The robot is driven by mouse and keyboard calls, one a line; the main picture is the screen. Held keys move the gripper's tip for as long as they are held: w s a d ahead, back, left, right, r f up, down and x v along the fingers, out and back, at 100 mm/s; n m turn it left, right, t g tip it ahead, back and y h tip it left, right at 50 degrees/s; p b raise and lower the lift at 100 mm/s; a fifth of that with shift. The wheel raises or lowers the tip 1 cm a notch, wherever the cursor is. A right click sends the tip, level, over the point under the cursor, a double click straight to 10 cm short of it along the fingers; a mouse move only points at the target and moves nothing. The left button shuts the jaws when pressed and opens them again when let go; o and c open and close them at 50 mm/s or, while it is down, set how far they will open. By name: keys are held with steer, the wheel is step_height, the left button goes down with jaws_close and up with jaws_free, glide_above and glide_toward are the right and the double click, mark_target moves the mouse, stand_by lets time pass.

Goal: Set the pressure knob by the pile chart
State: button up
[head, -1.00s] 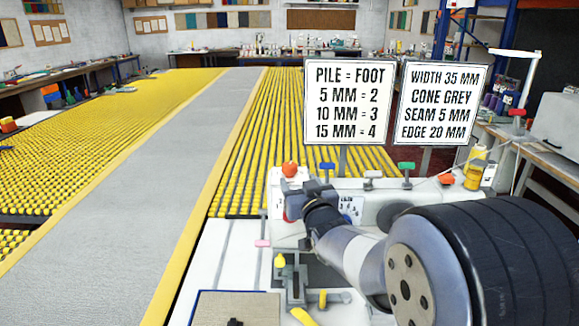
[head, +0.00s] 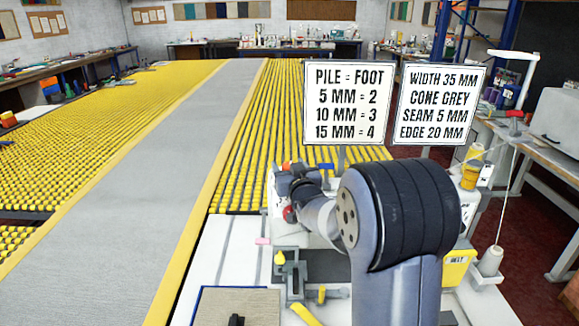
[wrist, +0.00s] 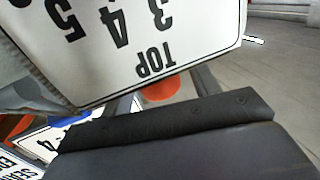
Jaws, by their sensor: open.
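The pile chart (head: 346,103) stands upright behind the machine and reads PILE = FOOT, 5 MM = 2, 10 MM = 3, 15 MM = 4. My gripper (head: 298,178) is over the white machine head, partly hidden by my arm. An orange-red knob (head: 283,167) shows on top of the machine beside it. In the wrist view an orange-red round part (wrist: 160,91) lies between the fingers of my open gripper (wrist: 165,95); contact cannot be told. A white dial plate (wrist: 140,40) is upside down there, with 3, 4, 5 and TOP legible. Any pointer is hidden.
A second card (head: 438,104) gives width, cone, seam and edge values. A blue knob (head: 326,167) stands right of my gripper. The grey rug strip (head: 180,180) lies left.

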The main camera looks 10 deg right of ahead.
steer(key=shift+c, duration=0.2)
steer(key=c, duration=0.9)
steer(key=shift+c, duration=0.2)
steer(key=shift+f+m+h+b, duration=0.1)
steer(key=shift+m+h+b, duration=0.25)
steer(key=shift+b, duration=0.65)
steer(key=shift+m+h+b, duration=0.35)
steer(key=shift+h+b, duration=0.4)
steer(key=shift+b, duration=0.15)
steer(key=shift+r+m+h, duration=0.4)
steer(key=shift+m+h, duration=0.1)
steer(key=shift+h, duration=0.3)
steer(key=shift+p, duration=0.35)
steer(key=shift+f+m+h, duration=0.1)
steer(key=shift+m+h, duration=0.2)
steer(key=shift+h, duration=0.1)
